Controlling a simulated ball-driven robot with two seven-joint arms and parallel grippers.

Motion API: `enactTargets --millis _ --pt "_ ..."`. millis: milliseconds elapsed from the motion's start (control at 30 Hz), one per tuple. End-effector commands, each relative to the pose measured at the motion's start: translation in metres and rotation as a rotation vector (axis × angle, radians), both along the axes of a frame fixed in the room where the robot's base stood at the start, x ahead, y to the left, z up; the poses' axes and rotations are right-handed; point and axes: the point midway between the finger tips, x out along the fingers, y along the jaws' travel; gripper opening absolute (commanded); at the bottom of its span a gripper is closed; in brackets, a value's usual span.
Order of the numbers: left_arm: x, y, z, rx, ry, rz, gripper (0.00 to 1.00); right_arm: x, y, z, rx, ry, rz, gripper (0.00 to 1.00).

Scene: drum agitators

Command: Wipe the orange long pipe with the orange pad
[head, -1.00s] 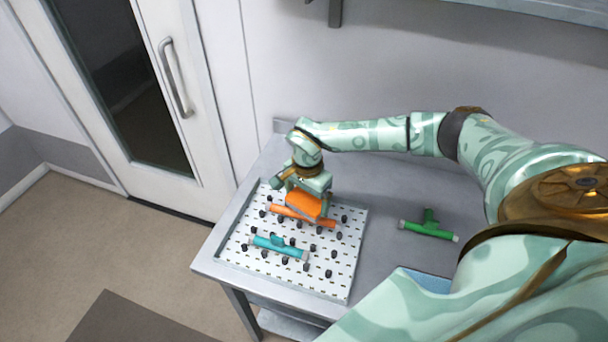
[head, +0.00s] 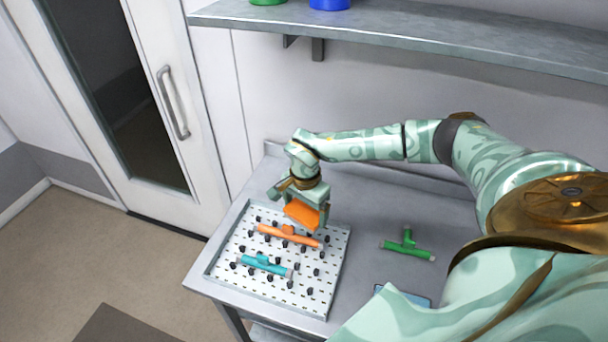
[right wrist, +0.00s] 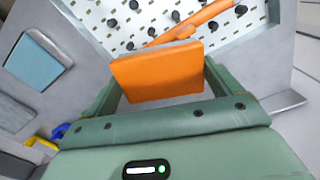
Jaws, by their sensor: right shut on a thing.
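The orange long pipe (head: 288,237) lies on the white pegboard tray (head: 275,295) among black pegs. It also shows in the right wrist view (right wrist: 200,20), partly hidden by the pad. My right gripper (head: 312,203) is shut on the orange pad (head: 302,214), which also fills the middle of the right wrist view (right wrist: 158,74). The pad is just above and behind the pipe in the head view, and it seems apart from it. My left gripper is not in view.
A teal pipe (head: 264,265) lies on the tray in front of the orange one. A green pipe (head: 407,246) lies on the table (head: 362,215) to the right. A blue pad (right wrist: 36,62) lies on the table too. A shelf (head: 400,36) hangs above.

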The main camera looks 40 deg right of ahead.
Motion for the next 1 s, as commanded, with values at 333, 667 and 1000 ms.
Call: enactTargets --millis 333,667,1000 --pt "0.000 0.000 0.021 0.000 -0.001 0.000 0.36 0.000 -0.003 0.022 0.000 -0.001 -0.011 0.66" --pt "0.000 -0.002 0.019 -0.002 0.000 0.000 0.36 0.000 -0.003 0.021 0.000 -0.001 -0.011 0.66" --pt "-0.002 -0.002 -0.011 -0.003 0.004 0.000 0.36 0.003 0.028 0.020 0.001 -0.007 0.170 0.66"
